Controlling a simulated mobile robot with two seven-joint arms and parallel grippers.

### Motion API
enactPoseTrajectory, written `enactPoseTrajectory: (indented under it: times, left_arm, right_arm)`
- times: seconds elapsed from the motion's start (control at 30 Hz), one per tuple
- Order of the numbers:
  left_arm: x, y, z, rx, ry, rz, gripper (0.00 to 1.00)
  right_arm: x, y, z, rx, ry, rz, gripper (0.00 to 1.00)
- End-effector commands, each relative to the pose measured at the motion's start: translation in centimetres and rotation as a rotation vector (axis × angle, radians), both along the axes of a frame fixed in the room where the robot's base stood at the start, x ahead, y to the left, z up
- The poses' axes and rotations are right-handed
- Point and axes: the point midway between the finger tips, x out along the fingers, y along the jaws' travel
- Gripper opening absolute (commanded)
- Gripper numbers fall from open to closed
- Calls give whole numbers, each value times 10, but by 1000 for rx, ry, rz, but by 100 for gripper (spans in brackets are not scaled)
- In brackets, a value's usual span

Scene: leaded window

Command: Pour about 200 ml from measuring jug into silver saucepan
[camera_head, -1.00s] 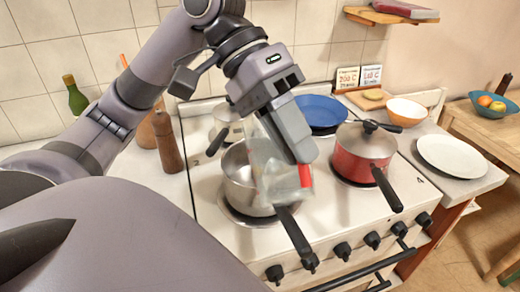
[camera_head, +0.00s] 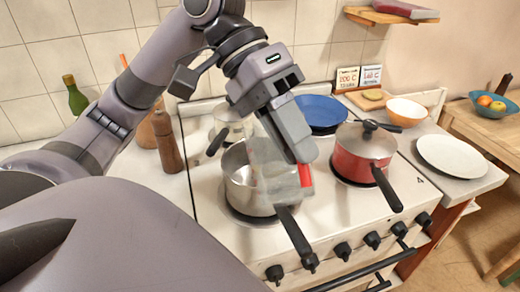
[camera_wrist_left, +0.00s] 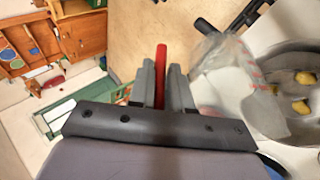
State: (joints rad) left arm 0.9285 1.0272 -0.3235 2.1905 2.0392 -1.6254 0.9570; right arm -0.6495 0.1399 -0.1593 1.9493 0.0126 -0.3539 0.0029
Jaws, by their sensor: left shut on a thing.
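The silver saucepan (camera_head: 238,198) stands on the front left burner, its black handle pointing to the front. My left gripper (camera_head: 302,166) is above its right side, shut on the red handle of the clear measuring jug (camera_head: 272,172). The handle shows between the fingers (camera_wrist_left: 160,82) in the left wrist view. The jug (camera_wrist_left: 228,75), with red markings, is tilted over the saucepan, overlapping its rim in both views. The wrist view shows yellow pieces inside the saucepan (camera_wrist_left: 290,135). I cannot make out the liquid level or a stream. My right gripper is not in view.
A red lidded pot (camera_head: 352,160) stands close to the right of the jug. A blue plate (camera_head: 322,112) and another pan (camera_head: 232,122) are behind. A pepper mill (camera_head: 168,145) and green bottle (camera_head: 75,98) stand left. A white plate (camera_head: 452,156) lies on the right counter.

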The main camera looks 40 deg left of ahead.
Motion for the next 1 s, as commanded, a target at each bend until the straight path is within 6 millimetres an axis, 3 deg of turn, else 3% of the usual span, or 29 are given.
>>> enactPoseTrajectory:
  times: [0.73,1.0]
  left_arm:
    - [0,-1,0,5,-5,-1,0]
    - [-5,-10,-4,90,-57,-5,0]
  right_arm:
    - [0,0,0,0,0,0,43]
    - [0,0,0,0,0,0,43]
